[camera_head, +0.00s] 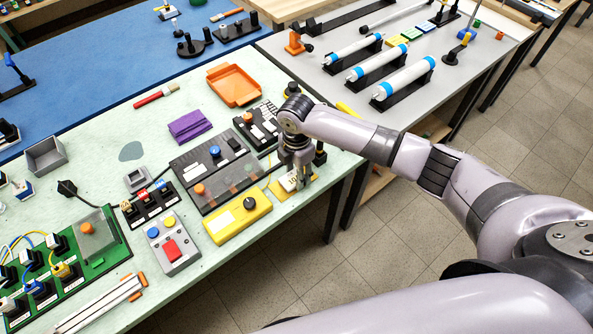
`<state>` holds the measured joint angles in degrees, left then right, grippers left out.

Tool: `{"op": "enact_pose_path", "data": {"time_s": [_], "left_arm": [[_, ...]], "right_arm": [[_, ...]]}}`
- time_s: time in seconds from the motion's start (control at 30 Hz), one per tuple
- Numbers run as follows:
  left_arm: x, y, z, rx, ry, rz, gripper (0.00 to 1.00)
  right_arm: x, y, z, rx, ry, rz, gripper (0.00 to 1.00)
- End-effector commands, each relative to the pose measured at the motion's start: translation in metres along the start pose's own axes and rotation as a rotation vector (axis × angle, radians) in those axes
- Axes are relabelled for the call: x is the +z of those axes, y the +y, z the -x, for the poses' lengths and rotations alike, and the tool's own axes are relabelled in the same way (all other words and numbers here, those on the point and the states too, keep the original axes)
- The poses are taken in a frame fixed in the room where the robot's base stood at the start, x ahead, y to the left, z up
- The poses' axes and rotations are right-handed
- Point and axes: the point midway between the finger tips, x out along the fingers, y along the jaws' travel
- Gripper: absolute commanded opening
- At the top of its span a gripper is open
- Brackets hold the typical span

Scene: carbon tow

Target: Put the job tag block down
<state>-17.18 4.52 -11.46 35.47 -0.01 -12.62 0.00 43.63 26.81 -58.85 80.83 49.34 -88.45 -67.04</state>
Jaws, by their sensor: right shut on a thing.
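My right gripper (298,176) points down at the front right edge of the pale green bench (125,151). It is shut on the job tag block (288,183), a small pale block with dark marks on top. The fingers hide part of the block. The block is over or on a flat yellow-orange patch (277,192); I cannot tell whether it touches it. My left gripper is not in view.
A yellow box (237,217) with a dark knob and a black panel (214,168) lie left of the gripper. A black block (258,127) and an orange tray (234,85) are behind it. The bench edge is close in front.

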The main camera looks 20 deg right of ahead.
Motion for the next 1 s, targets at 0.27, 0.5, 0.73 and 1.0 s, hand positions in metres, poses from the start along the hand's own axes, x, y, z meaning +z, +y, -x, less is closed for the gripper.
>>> {"op": "enact_pose_path", "data": {"time_s": [0.27,0.5,0.73,1.0], "left_arm": [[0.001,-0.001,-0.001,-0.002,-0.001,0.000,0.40],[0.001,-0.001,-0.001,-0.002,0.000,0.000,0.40],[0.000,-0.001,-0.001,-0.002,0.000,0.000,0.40],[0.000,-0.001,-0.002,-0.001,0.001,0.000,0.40]], "right_arm": [[0.000,0.000,-0.003,0.001,0.000,0.000,0.45],[0.000,0.000,-0.003,0.000,0.000,-0.001,0.59],[0.000,0.000,-0.002,0.000,0.000,-0.001,0.59],[0.000,0.002,0.024,0.006,0.000,-0.001,0.59]]}}
